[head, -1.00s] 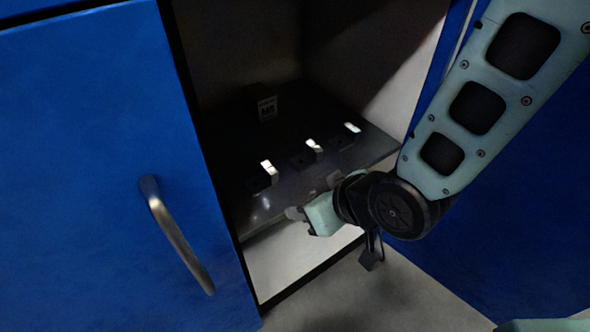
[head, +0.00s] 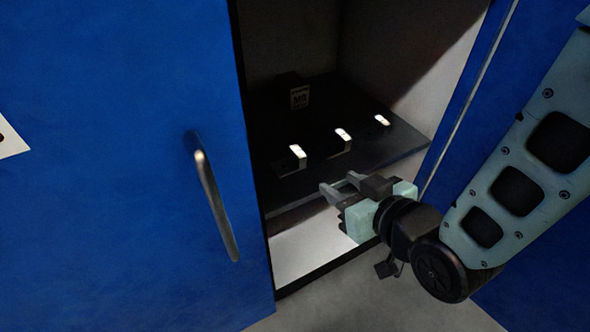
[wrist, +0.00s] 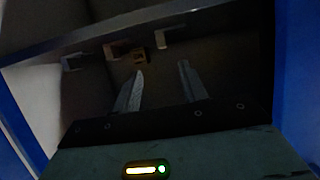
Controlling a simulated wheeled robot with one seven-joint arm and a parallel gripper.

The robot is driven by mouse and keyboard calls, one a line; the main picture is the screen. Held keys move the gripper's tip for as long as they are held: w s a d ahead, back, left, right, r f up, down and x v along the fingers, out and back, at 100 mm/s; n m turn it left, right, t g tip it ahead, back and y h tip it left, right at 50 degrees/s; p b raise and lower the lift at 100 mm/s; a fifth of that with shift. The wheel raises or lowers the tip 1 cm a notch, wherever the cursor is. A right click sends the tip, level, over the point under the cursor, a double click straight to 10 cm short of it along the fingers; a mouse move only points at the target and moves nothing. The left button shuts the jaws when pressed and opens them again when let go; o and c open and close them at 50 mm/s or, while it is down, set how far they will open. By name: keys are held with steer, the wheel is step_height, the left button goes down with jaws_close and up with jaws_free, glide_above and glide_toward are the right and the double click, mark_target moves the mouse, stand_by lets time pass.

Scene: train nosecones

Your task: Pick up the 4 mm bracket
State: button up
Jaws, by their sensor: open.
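Three small brackets with bright upright faces stand in a row on a dark shelf (head: 400,143) inside the blue cabinet: a near-left bracket (head: 297,156), a middle bracket (head: 342,140) and a far-right bracket (head: 381,121). No size marking is readable on them, so I cannot tell which is the 4 mm one. My gripper (head: 337,185) is open and empty, at the shelf's front edge, apart from the brackets. Its spread fingers also show in the wrist view (wrist: 161,70).
A blue door with a metal handle (head: 215,195) is left of the opening, and a blue panel (head: 540,240) is on the right. A pale lower surface (head: 310,245) lies under the shelf.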

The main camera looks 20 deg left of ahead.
steer(key=b, duration=0.2)
glide_toward(303, 158)
steer(key=x, duration=0.2)
steer(key=f+x, duration=0.1)
steer(key=x, duration=0.2)
steer(key=shift+s+d, duration=0.1)
steer(key=shift+d, duration=0.15)
steer(key=shift+r+b+x, duration=0.15)
steer(key=shift+b+x, duration=0.3)
steer(key=shift+x, duration=0.5)
steer(key=shift+r+b+x, duration=0.15)
steer(key=shift+b+x, duration=0.3)
steer(key=shift+x, duration=0.5)
steer(key=shift+r+b+x, duration=0.2)
steer(key=shift+b+x, duration=0.25)
steer(key=shift+x, duration=0.5)
steer(key=shift+a, duration=0.15)
jaws_close()
